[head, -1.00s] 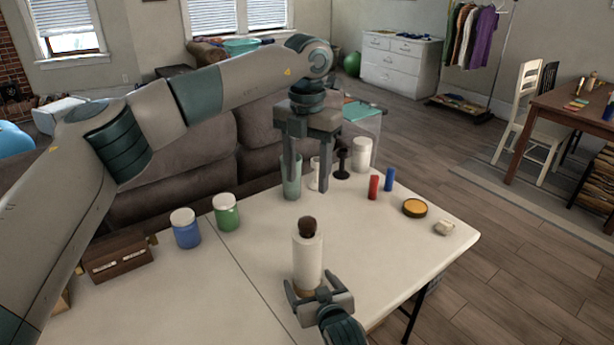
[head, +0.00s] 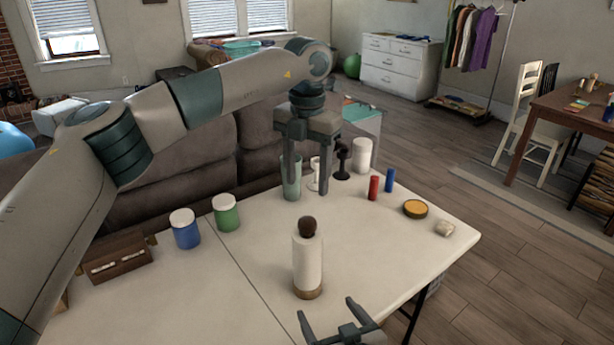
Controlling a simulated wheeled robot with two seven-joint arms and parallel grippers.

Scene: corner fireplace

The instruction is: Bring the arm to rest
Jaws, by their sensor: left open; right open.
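My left gripper (head: 307,190) hangs open, fingers pointing down, above the back of the white table, in front of or beside a pale green glass (head: 291,178); I cannot tell if it touches anything. My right gripper (head: 328,308) is open and empty at the table's front edge, low in the view. It is just in front of a white cylinder (head: 307,265) with a wooden base and a dark brown rounded top, which stands upright, apart from the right gripper.
On the white table (head: 190,290) stand a blue jar (head: 185,229), a green jar (head: 226,213), a brown box (head: 118,258), a red cylinder (head: 373,188), a blue cylinder (head: 389,180), a yellow-topped tin (head: 415,208) and a white jar (head: 362,155). A grey sofa (head: 190,160) is behind.

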